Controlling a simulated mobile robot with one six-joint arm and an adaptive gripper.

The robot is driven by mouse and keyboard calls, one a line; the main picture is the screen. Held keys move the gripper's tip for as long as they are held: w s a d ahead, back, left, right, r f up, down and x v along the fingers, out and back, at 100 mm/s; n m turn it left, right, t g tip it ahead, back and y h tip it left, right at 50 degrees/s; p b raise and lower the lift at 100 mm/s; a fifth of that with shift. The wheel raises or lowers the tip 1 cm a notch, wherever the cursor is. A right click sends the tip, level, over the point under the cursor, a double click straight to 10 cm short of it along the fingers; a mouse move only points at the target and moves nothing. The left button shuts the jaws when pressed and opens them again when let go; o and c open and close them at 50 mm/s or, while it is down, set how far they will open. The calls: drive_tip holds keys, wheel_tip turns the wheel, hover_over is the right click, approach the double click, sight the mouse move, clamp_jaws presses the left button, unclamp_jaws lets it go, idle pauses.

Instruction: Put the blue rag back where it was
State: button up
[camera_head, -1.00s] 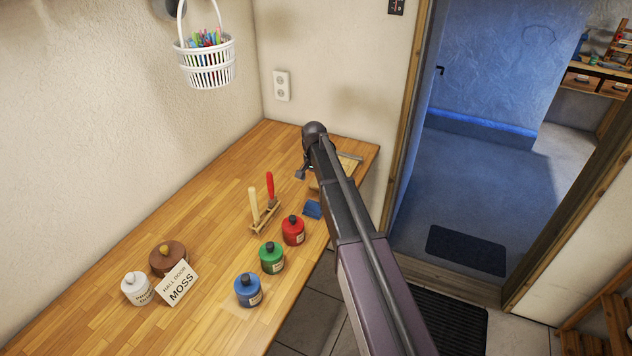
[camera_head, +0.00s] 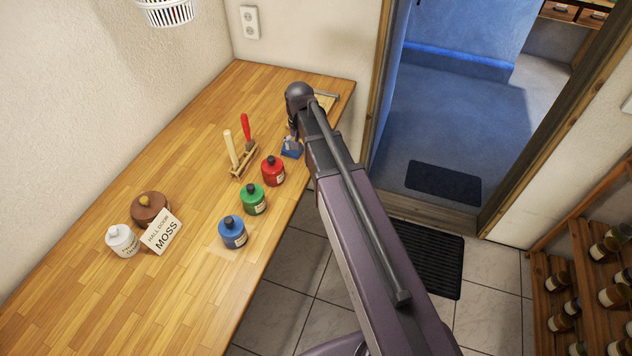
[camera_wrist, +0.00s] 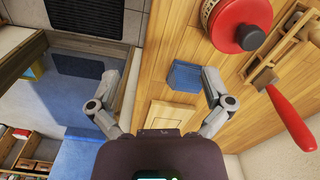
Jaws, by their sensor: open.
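The blue rag (camera_head: 291,149) lies folded near the right edge of the wooden bench, just beyond the red bottle. In the wrist view the blue rag (camera_wrist: 186,77) appears between my fingers, closer to the right one. My gripper (camera_wrist: 161,75) is open and empty, with its two grey fingers spread wide. In the head view my wrist hangs over the far end of the bench beside the rag, and my arm hides most of the fingers. I cannot tell how high the fingers are above the rag.
The red bottle (camera_head: 273,171), green bottle (camera_head: 252,199) and blue bottle (camera_head: 233,232) stand along the bench edge. A wooden rack (camera_head: 243,161) holds upright tools, one red-handled. A MOSS sign (camera_head: 161,232) stands by two jars. The left bench (camera_head: 110,310) is clear.

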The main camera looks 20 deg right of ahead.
drive_tip(key=s+n, duration=0.3)
drive_tip(key=s, duration=1.2)
drive_tip(key=shift+s+d+n, duration=0.15)
drive_tip(key=shift+s+n, duration=0.2)
drive_tip(key=shift+n, duration=0.05)
drive_tip(key=shift+f, duration=0.1)
wheel_tip(320, 180, down, 5)
drive_tip(key=b, duration=0.5)
drive_tip(key=shift+f, duration=0.2)
